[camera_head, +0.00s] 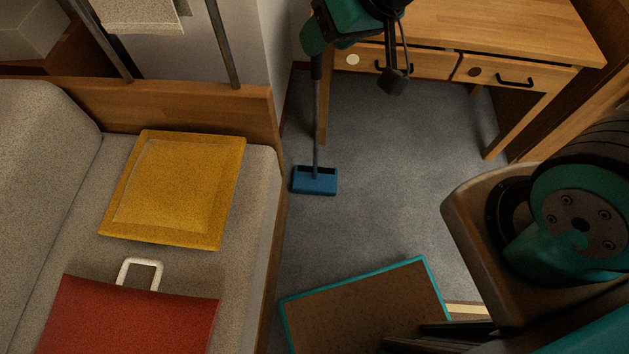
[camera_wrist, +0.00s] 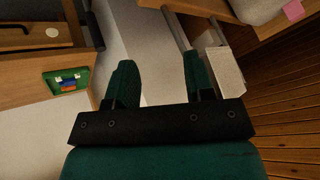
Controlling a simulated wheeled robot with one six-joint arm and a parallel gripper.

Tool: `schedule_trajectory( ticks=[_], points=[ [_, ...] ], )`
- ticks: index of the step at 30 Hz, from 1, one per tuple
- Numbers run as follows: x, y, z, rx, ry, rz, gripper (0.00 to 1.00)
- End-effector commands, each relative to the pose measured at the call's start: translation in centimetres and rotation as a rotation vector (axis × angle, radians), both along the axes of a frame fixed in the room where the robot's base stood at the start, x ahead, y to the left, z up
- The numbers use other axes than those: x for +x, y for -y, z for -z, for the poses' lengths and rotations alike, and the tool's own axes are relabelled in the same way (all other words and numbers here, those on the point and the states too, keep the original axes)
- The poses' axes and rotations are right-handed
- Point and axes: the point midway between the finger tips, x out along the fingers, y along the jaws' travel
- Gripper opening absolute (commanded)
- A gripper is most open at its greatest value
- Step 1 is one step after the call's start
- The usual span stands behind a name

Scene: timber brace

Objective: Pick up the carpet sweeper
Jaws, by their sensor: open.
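The carpet sweeper (camera_head: 315,181) stands on the grey floor in the head view, between the bed-like seat and the desk. It has a flat blue head and a thin grey pole rising nearly upright. The pole's top is hidden behind my green and black arm. My gripper (camera_wrist: 158,65) shows in the wrist view with two green fingers spread apart and nothing between them. The sweeper cannot be made out in the wrist view. Whether the gripper is close to the pole is unclear.
A wooden desk (camera_head: 500,32) with drawers stands at the back right. The seat at left holds a yellow cushion (camera_head: 172,190) and a red bag (camera_head: 130,318). A brown board with teal edges (camera_head: 370,305) lies in front. Grey floor (camera_head: 400,190) is clear right of the sweeper.

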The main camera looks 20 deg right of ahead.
Motion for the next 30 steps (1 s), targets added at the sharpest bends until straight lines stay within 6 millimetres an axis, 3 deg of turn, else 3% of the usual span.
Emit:
schedule_trajectory(
  ticks=[1,6,10,15,21,27,30],
  points=[
    [1.8,0.4,4.8,0.005,0.041,0.050,0.48],
    [7.4,2.7,13.6,0.013,0.257,0.204,0.48],
    [10.0,4.9,20.1,0.005,0.433,0.285,0.48],
    [11.2,7.2,27.9,-0.003,0.665,0.330,0.48],
    [10.2,9.0,33.6,0.000,0.895,0.331,0.48],
    [9.1,9.3,35.4,0.020,1.007,0.311,0.48],
    [9.7,9.2,35.4,0.025,1.025,0.307,0.48]
  ],
)
